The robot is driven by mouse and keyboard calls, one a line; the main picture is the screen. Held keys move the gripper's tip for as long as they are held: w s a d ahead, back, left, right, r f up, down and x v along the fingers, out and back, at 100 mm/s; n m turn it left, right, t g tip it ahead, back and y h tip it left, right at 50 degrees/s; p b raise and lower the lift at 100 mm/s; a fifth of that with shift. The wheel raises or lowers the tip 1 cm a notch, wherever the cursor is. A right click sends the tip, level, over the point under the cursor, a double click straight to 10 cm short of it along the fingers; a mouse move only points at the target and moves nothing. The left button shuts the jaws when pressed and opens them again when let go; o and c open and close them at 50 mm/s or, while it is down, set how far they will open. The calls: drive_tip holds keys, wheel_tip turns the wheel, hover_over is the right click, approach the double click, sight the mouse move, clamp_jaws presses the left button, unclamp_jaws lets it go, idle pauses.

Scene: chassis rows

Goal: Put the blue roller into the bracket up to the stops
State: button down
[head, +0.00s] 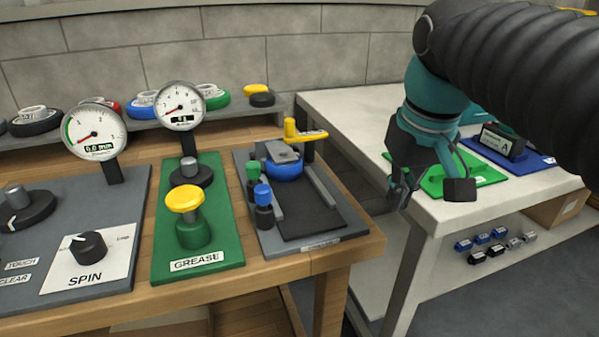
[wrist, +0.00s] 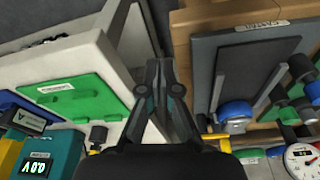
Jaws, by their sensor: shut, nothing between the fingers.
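A blue round part (head: 284,171) sits under a grey plate on the dark grey board (head: 330,241), between two low rails; I take it for the blue roller, but cannot tell how it is seated. It also shows in the wrist view (wrist: 235,113). A yellow lever (head: 305,134) stands just behind it. Another blue wheel (head: 142,108) lies on the back shelf. I cannot tell for sure which part is the bracket. My gripper (head: 402,200) is empty and points down by the pale table's near corner, right of the board and apart from it. Its fingers (wrist: 162,68) are shut.
Green-capped (head: 253,172) and blue-capped (head: 263,196) bottles stand at the board's left edge. The grease pad with its yellow knob (head: 185,200) and two gauges (head: 180,105) are further left. The pale table (head: 345,110) holds green and blue mats. A gap separates the tables.

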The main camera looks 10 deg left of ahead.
sight(291, 170)
drive_tip(key=w+a+r+n+g, duration=0.1)
drive_tip(key=a+r+n, duration=0.1)
drive_tip(key=a+r, duration=0.35)
drive_tip(key=w+a+r+n+g, duration=0.1)
drive_tip(key=w+a+r+n, duration=0.1)
drive_tip(key=a, duration=0.7)
drive_tip(key=shift+h, duration=0.4)
wheel_tip(291, 170, down, 11)
drive_tip(key=b, duration=0.3)
drive_tip(key=shift+s+d+r, duration=0.1)
drive_tip(key=shift+d+r, duration=0.05)
drive_tip(key=shift+w+a+r, duration=0.2)
drive_tip(key=shift+w+a, duration=0.5)
drive_tip(key=shift+w, duration=0.15)
drive_tip(key=shift+w+a, duration=0.6)
drive_tip(key=shift+w, duration=0.1)
drive_tip(key=shift+w+a+r+p, duration=0.3)
drive_tip(key=shift+w+r+p, duration=0.1)
drive_tip(key=shift+p, duration=0.75)
drive_tip(key=shift+w+a, duration=0.15)
drive_tip(key=shift+f, duration=0.15)
